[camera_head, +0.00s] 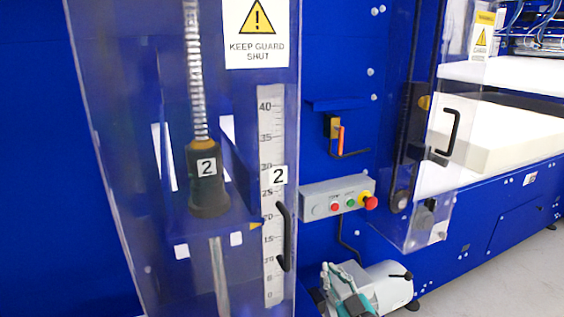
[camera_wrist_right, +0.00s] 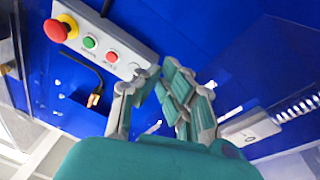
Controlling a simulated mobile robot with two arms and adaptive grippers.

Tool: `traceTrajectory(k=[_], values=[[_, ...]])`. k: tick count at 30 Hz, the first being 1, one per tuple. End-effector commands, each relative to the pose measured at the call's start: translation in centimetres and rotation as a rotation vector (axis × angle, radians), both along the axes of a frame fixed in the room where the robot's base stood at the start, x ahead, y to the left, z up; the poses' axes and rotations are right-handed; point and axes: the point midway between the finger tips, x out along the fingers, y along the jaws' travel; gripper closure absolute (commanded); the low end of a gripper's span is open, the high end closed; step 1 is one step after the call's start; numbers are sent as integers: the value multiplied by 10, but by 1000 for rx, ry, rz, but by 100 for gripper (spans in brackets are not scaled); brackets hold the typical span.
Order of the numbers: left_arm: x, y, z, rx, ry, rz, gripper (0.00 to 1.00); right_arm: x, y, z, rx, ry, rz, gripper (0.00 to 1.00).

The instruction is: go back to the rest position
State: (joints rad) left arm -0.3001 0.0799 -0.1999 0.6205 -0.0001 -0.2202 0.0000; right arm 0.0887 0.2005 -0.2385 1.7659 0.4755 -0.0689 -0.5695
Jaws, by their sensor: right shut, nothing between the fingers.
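My right gripper (camera_head: 346,296) shows at the bottom of the head view, in front of the blue machine, with grey links and teal finger pads. In the right wrist view its fingers (camera_wrist_right: 172,88) are shut with nothing between them. It is below the grey control box (camera_head: 335,197) and apart from it. The control box also shows in the right wrist view (camera_wrist_right: 120,40), with a red knob on yellow, green and red buttons. My left gripper is in neither view.
A clear guard (camera_head: 110,150) with a black handle (camera_head: 284,237) stands at left, over a scale (camera_head: 271,130) and a spring rod (camera_head: 196,75). Another clear guard (camera_head: 425,205) stands at right, by a white foam block (camera_head: 500,138). Grey floor (camera_head: 520,275) is free at lower right.

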Motion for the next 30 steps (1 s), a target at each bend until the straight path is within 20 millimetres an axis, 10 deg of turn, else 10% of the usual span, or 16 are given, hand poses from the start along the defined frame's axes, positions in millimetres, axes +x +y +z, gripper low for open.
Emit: traceTrajectory(k=[9, 21, 30], values=[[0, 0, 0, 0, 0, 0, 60, -157, 2, -136, -56, 778, 7, 100], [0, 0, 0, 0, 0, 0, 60, -292, -41, -173, -65, 1263, -197, 100], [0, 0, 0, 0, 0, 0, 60, -344, -60, -190, -62, 1449, -315, 100]])
